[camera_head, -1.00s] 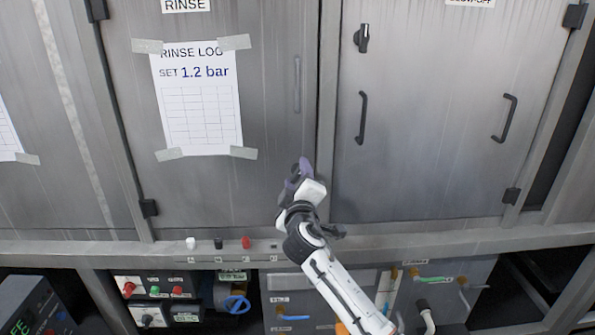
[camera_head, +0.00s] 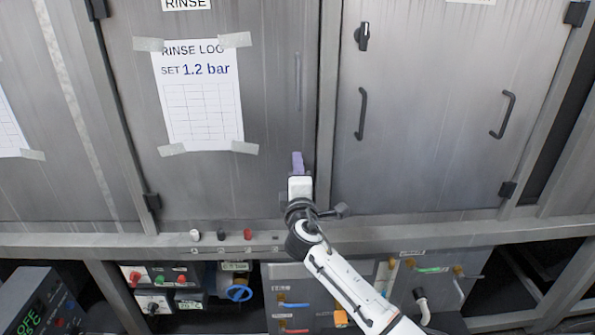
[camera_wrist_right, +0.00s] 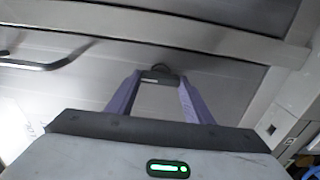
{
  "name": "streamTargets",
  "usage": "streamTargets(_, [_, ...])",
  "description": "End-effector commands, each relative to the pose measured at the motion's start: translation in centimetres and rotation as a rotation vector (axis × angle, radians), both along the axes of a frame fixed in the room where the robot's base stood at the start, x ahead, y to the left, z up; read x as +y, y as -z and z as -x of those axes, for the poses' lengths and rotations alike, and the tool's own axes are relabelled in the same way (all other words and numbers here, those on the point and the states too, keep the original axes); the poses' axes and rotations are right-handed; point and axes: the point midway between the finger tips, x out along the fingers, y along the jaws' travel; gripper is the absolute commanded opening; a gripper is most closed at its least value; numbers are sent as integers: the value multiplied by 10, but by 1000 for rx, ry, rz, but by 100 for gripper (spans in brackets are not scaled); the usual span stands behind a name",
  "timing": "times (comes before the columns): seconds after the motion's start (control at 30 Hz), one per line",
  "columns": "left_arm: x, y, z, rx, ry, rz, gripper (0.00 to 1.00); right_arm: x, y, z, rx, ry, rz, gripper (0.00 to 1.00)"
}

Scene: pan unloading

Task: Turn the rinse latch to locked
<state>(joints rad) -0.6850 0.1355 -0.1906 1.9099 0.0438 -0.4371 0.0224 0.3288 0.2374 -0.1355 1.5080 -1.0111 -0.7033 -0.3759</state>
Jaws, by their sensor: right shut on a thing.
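The rinse door (camera_head: 226,185) is the grey metal panel under the RINSE label, with a vertical bar handle (camera_head: 298,82) near its right edge. My right gripper (camera_head: 297,157) is at the lower right of this door, pointing at it. In the right wrist view, the purple fingers of my right gripper (camera_wrist_right: 160,82) are shut on a small dark latch (camera_wrist_right: 158,74). In the head view my gripper hides the latch, and I cannot tell its turned position. My left gripper is not in view.
The neighbouring door on the right has its own dark latch (camera_head: 362,38) and two bar handles. A paper rinse log (camera_head: 200,105) is taped to the rinse door. A ledge (camera_head: 120,241) with small knobs runs below the doors, above valves and control boxes.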

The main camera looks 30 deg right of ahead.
Motion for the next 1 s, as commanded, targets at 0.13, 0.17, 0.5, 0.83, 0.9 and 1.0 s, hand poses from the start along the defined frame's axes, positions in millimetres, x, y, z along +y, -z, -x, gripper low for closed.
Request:
streamTargets(0.13, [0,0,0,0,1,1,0,0,0,0,5,0,9,24])
streamTargets(0.17, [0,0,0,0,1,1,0,0,0,0,5,0,9,24])
streamTargets(0.5, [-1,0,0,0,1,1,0,0,0,0,5,0,9,55])
streamTargets(0.83, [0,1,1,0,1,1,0,5,1,7,3,-2,5,55])
streamTargets(0.9, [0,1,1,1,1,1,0,10,1,16,3,-1,4,55])
streamTargets(1.0, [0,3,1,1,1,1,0,20,3,32,5,-3,4,55])
